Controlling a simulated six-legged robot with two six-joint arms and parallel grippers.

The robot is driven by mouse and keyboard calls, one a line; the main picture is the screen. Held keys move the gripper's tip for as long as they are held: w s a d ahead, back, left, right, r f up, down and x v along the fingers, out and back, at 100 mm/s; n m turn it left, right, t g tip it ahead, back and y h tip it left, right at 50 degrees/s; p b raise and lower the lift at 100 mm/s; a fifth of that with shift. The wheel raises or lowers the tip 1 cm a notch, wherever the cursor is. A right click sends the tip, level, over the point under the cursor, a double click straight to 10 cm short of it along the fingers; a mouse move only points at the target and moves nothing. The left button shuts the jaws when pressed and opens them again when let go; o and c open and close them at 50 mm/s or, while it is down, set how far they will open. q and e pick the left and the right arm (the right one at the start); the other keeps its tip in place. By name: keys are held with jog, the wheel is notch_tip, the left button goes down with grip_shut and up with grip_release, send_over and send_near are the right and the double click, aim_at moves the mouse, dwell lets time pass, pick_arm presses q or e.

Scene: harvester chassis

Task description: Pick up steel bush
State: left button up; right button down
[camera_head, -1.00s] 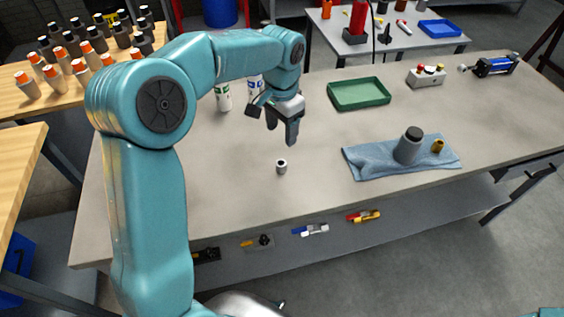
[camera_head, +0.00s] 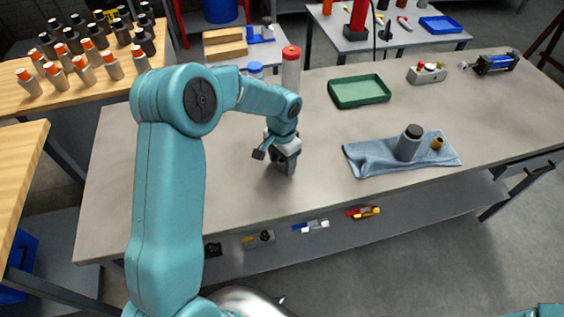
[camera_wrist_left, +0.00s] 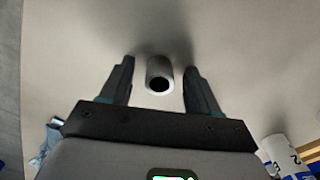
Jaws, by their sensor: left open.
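The steel bush (camera_wrist_left: 160,76) is a small grey hollow cylinder on the workbench (camera_head: 240,195), its dark bore showing in the left wrist view. My left gripper (camera_head: 285,168) is low over the bench and points down. In the left wrist view the left gripper (camera_wrist_left: 159,68) is open, with one finger on each side of the bush and a gap at both sides. In the head view the gripper hides the bush. My right gripper is not in view.
A blue cloth (camera_head: 370,160) with a grey bottle (camera_head: 408,147) and a brass piece (camera_head: 438,143) lies to the right. A green tray (camera_head: 360,103) is farther back. Bottles with red (camera_head: 291,70) and blue tops stand behind my arm. The bench around the gripper is clear.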

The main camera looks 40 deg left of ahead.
pick_arm(q)
grip_shut()
jog(key=shift+r, duration=0.1)
